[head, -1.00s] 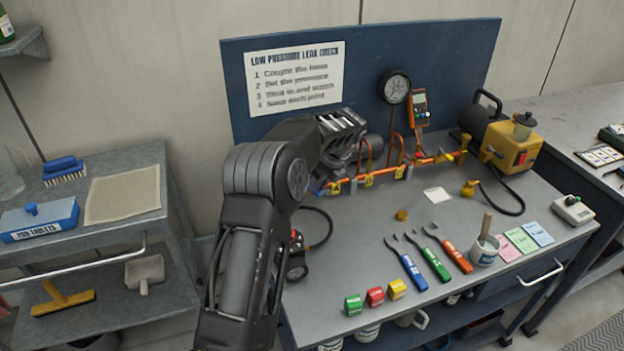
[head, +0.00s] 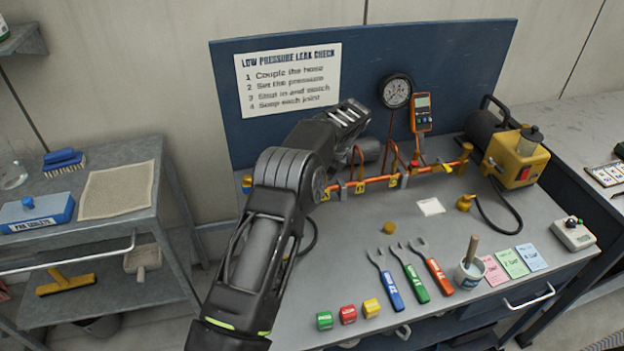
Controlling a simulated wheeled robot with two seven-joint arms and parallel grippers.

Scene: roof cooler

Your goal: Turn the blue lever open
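I cannot make out the blue lever clearly; my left arm covers part of the orange pipe (head: 374,183) along the bench's back. A small yellow and bluish piece (head: 247,181) shows at the pipe's left end, too small to identify. My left gripper (head: 352,113) is raised above and behind the pipe, in front of the blue back panel (head: 450,62). Its fingers are foreshortened, so I cannot tell whether they are open. It does not appear to touch the pipe. My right gripper is out of view.
A round gauge (head: 396,91) and an orange meter (head: 422,112) stand behind the pipe. A yellow pump (head: 515,158) is at the right. Wrenches, including a green one (head: 414,283), and coloured blocks (head: 348,314) lie in front. The bench's middle is mostly clear.

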